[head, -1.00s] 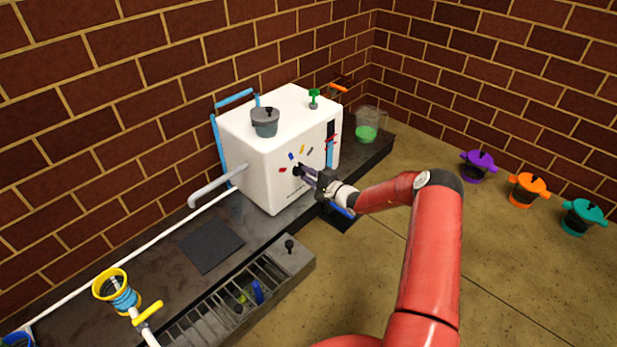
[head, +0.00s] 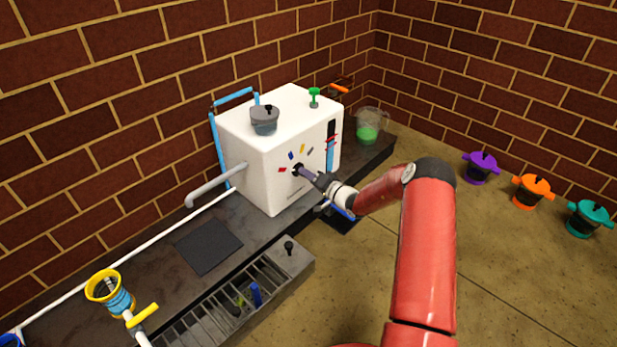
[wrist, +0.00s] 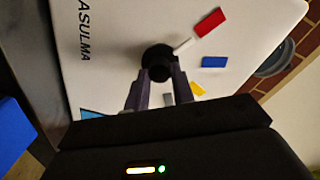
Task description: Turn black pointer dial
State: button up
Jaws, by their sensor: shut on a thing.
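The black pointer dial (head: 296,170) is on the front face of the white machine (head: 255,160). In the wrist view the dial (wrist: 158,58) is a round black knob with a white pointer directed toward the red mark (wrist: 210,22). Blue (wrist: 214,62), yellow (wrist: 197,89) and grey (wrist: 168,99) marks also surround it. My gripper (head: 303,171) is at the dial. In the wrist view its two fingers (wrist: 160,77) are shut on the knob, one on each side. The fingertips partly hide the knob's near side.
A grey pot (head: 264,121) and a green knob (head: 314,95) are on the machine's top. A grey pipe (head: 215,186) sticks out at its left. A slotted rack (head: 215,318) lies in front. Purple (head: 481,168), orange (head: 532,190) and teal (head: 588,218) pots stand at the right.

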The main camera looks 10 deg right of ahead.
jog(key=shift+f, duration=0.1)
dwell(0.5)
jog(key=o, duration=1)
jog(key=p+v, duration=0.1)
jog(key=v, duration=0.7)
jog(key=shift+a, duration=0.1)
jog(key=shift+w, duration=0.1)
